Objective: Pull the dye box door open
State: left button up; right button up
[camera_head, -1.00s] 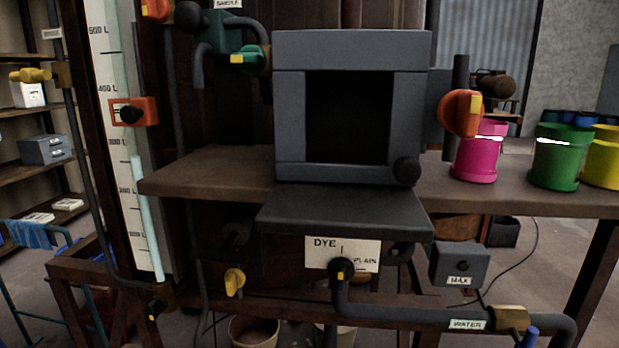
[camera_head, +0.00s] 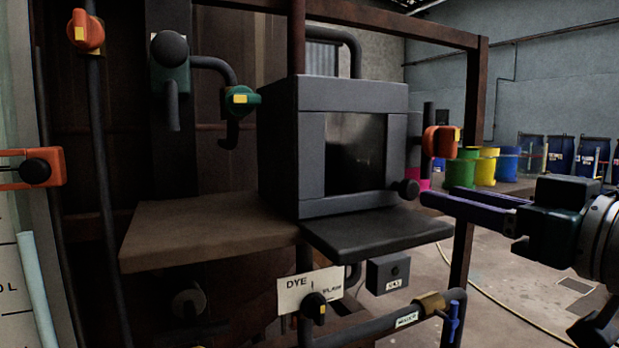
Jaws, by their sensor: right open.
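The dye box (camera_head: 280,150) is a dark grey box with a square, framed front. A dark glossy pane (camera_head: 355,150) fills the middle of the front, which looks flush with the box. A round black knob (camera_head: 408,189) sits at the front's lower right corner. My right gripper (camera_head: 442,194) comes in from the right with its two dark fingers pointing left at the knob. Its fingers are open and empty, with the tips just right of the knob in the picture; the gap in depth is hard to tell. My left gripper is not in view.
A dark ledge (camera_head: 375,230) juts out below the box, beside a brown shelf (camera_head: 200,232). An orange valve handle (camera_head: 440,141) is right of the box. A sign reading DYE (camera_head: 293,292) and pipes are below. Coloured tubs (camera_head: 462,170) stand behind at right.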

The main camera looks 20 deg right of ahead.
aim_at(413, 189)
jog(key=w+p, duration=0.1)
jog(key=w, duration=0.1)
jog(key=w+p, duration=0.1)
jog(key=w, duration=0.2)
jog(key=shift+a+r, duration=0.15)
jog(key=shift+a, duration=0.05)
jog(key=shift+w+a, duration=0.1)
jog(key=shift+w, duration=0.4)
jog(key=c, duration=0.7)
grip_shut()
